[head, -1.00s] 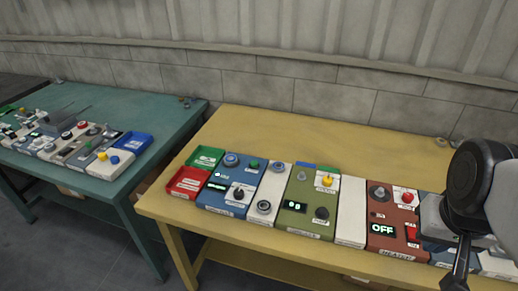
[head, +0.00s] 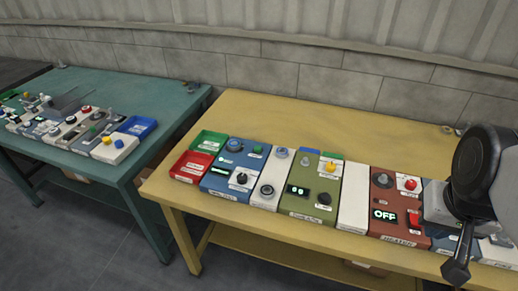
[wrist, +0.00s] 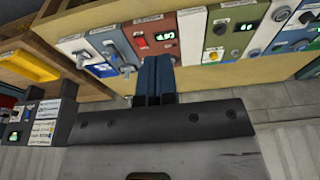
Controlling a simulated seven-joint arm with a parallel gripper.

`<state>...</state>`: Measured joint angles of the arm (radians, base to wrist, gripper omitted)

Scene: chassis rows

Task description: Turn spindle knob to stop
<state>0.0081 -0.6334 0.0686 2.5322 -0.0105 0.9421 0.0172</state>
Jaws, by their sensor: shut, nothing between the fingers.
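No readable label tells me which knob is the spindle knob. On the yellow bench I see a black knob (head: 241,178) on a blue module, a dark knob (head: 324,198) on an olive module and a grey knob (head: 382,180) on a red module reading OFF. A pale narrow module between the blue and olive ones carries a round dial (head: 266,190). My gripper (head: 457,270) is at the bench's front right, apart from these knobs. In the wrist view its dark blue fingers (wrist: 154,66) are together and empty, with the module row beyond them.
Red (head: 192,166) and green (head: 209,144) trays sit at the row's left end. A teal bench (head: 120,90) with another module row stands left across a gap. My arm hides part of the right-end modules.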

